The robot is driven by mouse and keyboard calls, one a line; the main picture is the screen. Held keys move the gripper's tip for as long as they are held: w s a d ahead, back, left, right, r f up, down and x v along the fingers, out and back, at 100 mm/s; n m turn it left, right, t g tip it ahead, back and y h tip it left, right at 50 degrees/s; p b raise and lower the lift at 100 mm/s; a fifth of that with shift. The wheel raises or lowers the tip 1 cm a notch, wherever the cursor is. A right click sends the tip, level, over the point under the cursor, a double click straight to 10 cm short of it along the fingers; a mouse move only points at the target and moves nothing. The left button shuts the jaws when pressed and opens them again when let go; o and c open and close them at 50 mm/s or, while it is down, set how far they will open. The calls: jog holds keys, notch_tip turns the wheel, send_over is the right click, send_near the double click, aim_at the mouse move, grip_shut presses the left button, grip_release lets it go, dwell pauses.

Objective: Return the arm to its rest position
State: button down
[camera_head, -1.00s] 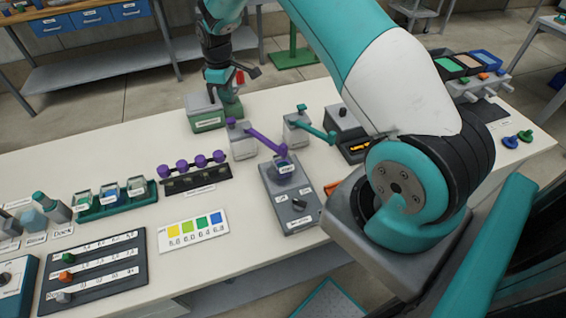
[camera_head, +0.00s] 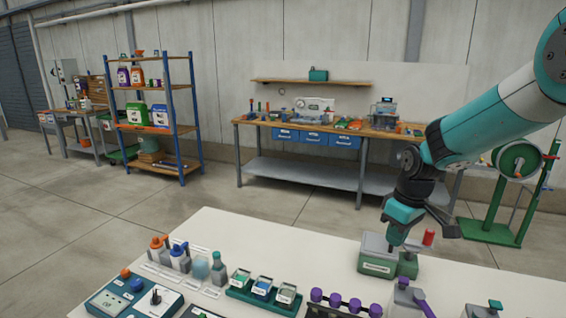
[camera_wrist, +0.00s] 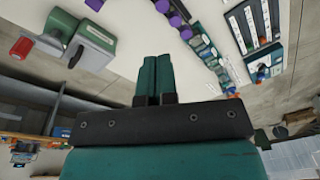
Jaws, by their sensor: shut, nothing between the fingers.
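My gripper (camera_head: 394,243) hangs from my teal and black arm at the right of the head view, pointing down. In that view it overlaps a green and grey device with a red knob (camera_head: 376,266) on the white bench; the gap between them is hard to judge. In the wrist view the two teal fingers of my gripper (camera_wrist: 153,78) lie side by side, closed and empty. The same green device (camera_wrist: 95,50) shows at the upper left there, apart from the fingers.
The white bench (camera_head: 225,228) carries a green tray of jars (camera_head: 238,293), a rack with purple knobs (camera_head: 330,312), several bottles (camera_head: 180,258) and a control box (camera_head: 125,298). Behind stand a workbench (camera_head: 350,132), a blue-posted shelf (camera_head: 170,100) and a green reel stand (camera_head: 490,232).

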jog(key=s+a+r+y, duration=0.1)
jog(key=s+a+r, duration=0.1)
jog(key=s, duration=0.8)
jog(key=s+a+r+y+b, duration=0.1)
jog(key=s+a+r, duration=0.2)
jog(key=s, duration=0.6)
jog(key=s+a+r+b, duration=0.1)
jog(key=s+a+r, duration=0.2)
jog(key=s+a, duration=0.3)
jog(key=s, duration=0.4)
jog(key=shift+s+r+g+y, duration=0.15)
jog(key=shift+s+g+y, duration=0.15)
jog(key=shift+y, duration=0.1)
